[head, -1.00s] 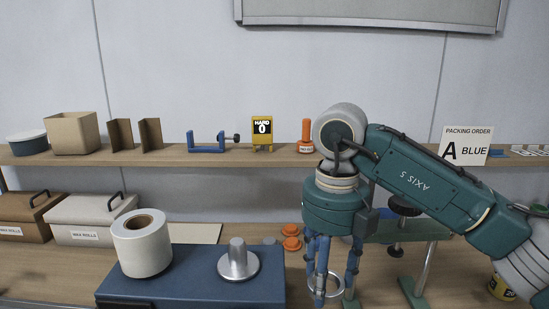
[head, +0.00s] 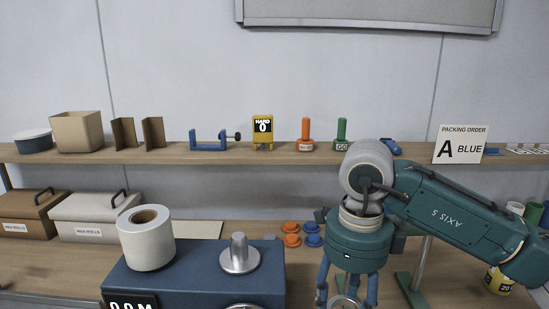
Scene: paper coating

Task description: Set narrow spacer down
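My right gripper (head: 346,293) comes down from the teal arm at lower right of the head view. Its blue fingers point down over the bench, and their tips run to the bottom edge. A thin silver ring (head: 345,301), which looks like the narrow spacer, sits between the fingers and is partly cut off by the frame. The fingers appear shut on it. Whether it touches anything below is hidden. My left gripper is not in view.
A blue machine (head: 190,277) carries a white roll (head: 147,239) and a silver hub (head: 239,257). Orange (head: 291,240) and blue caps (head: 312,240) lie behind the gripper. A green stand (head: 411,290) is at right. A shelf (head: 215,157) spans the back.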

